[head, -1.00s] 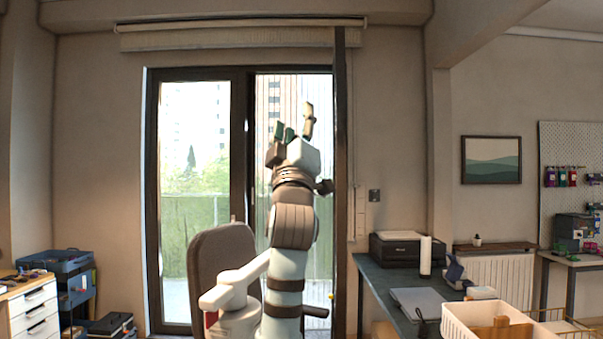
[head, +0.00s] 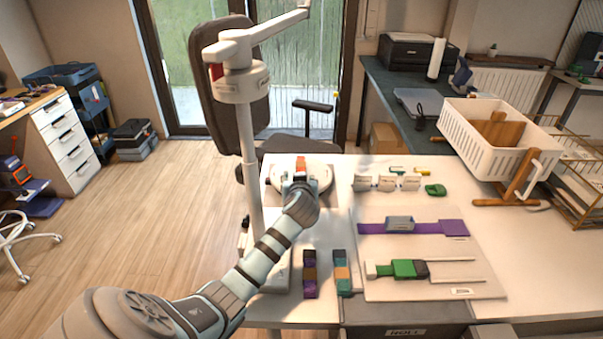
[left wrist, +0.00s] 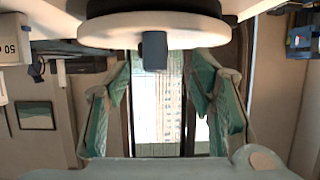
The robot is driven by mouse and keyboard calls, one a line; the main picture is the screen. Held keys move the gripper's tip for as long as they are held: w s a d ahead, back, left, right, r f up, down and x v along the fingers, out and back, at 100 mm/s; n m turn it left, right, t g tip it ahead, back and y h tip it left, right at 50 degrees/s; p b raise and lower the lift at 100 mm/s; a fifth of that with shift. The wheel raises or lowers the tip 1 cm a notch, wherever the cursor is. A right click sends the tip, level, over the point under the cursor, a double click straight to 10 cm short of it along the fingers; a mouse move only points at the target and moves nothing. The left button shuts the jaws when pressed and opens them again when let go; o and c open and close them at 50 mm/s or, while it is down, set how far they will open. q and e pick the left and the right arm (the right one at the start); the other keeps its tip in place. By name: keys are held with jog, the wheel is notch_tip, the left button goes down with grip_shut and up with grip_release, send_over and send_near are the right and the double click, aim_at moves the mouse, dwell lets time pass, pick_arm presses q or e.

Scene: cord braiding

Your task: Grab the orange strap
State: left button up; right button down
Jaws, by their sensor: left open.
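In the head view, a small orange piece (head: 301,163) shows at the round white disc (head: 322,183), just beyond my left gripper (head: 299,182); I cannot tell if it is the strap. The disc's pale rim (left wrist: 105,33) and a grey block (left wrist: 154,50) show at the top. No orange shows there. My right gripper is out of view.
A white post with an arm (head: 250,140) stands left of the disc. A board (head: 425,285) at right holds a purple strap (head: 375,229) and a green piece (head: 404,268). A white basket (head: 480,140) stands at the back right.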

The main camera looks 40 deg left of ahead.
aim_at(301, 169)
pick_arm(q)
jog(key=x, duration=0.1)
jog(key=b+x, duration=0.1)
jog(key=x, duration=0.1)
jog(key=b+x, duration=0.1)
jog(key=x, duration=0.1)
jog(key=shift+w+d+r, duration=0.25)
jog(key=shift+w, duration=0.1)
jog(key=shift+s, duration=0.15)
jog(key=c, duration=0.8)
grip_shut()
